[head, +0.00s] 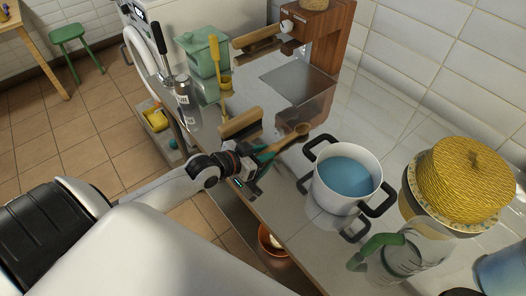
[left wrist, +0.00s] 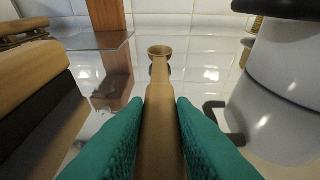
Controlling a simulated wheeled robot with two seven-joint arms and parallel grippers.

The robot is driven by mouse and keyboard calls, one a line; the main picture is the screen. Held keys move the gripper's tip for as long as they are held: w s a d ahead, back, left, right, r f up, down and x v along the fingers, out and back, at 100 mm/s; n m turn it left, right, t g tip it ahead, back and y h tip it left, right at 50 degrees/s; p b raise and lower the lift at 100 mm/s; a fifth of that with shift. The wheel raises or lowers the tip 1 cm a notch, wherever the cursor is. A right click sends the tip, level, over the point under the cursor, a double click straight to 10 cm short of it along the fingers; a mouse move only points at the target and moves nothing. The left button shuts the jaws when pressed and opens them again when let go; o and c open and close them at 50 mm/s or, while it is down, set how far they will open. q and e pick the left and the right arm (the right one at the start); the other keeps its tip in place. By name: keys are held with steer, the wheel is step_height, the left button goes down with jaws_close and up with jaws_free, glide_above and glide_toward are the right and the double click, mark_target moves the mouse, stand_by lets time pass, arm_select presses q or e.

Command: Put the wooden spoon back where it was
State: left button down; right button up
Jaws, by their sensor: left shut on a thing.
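My left gripper (head: 262,157) is shut on the wooden spoon (head: 286,141), above the counter. In the left wrist view, the spoon's handle (left wrist: 159,110) runs between the two teal fingers (left wrist: 160,135), with its bowl end pointing away from me. In the head view the spoon's bowl is just left of the white pot and appears clear of it. The near end of the handle is hidden by the gripper. My right gripper is not in view.
A white pot (head: 326,191) with black handles and blue contents stands right of the spoon. A wooden brush (head: 241,122) is close on the left. Behind are a wooden stand (head: 328,45) and a green container (head: 203,56). A yellow woven item (head: 462,178) is at right.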

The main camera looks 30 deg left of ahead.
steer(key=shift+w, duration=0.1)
arm_select(q)
steer(key=shift+f, duration=0.2)
steer(key=c, duration=1.2)
jaws_free()
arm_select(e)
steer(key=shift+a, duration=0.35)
arm_select(q)
steer(key=shift+r, duration=0.25)
steer(key=shift+s+a, duration=0.15)
steer(key=shift+s, duration=0.15)
steer(key=v, duration=1.1)
steer(key=shift+s+r, duration=0.15)
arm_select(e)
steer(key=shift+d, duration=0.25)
